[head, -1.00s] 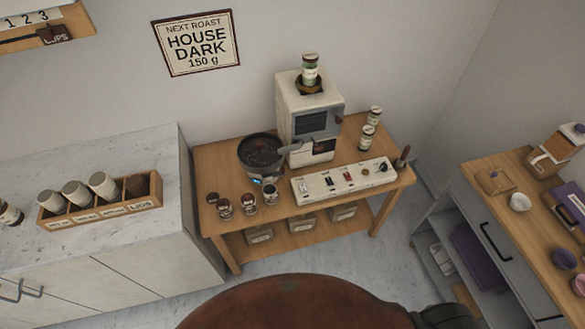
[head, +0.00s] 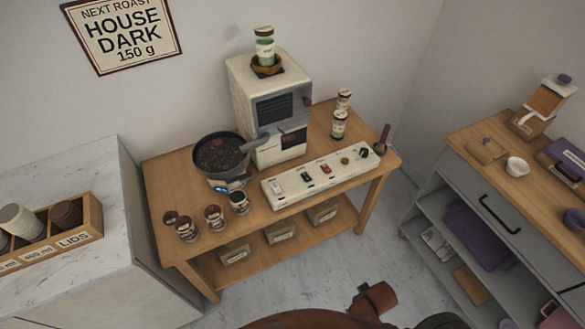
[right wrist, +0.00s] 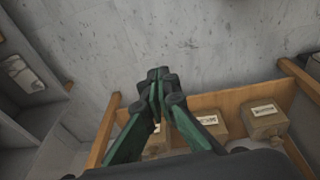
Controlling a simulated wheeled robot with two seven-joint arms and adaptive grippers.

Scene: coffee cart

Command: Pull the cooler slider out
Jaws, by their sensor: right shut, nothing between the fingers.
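The roaster (head: 272,115) stands at the back of a wooden table. The round cooler pan (head: 221,155) with dark beans sits at its left. A white control panel (head: 292,190) with several small controls lies along the table's front right. I cannot tell which control is the cooler slider. My right gripper (right wrist: 157,78) is shut and empty in the right wrist view, above the grey floor and touching nothing. My left gripper is in no view.
Several small jars (head: 214,218) stand at the table's front left. Labelled boxes (head: 280,231) sit on its lower shelf. A grey cabinet (head: 490,195) with a wooden top stands at right, a marble counter (head: 95,200) at left. Open floor lies in front.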

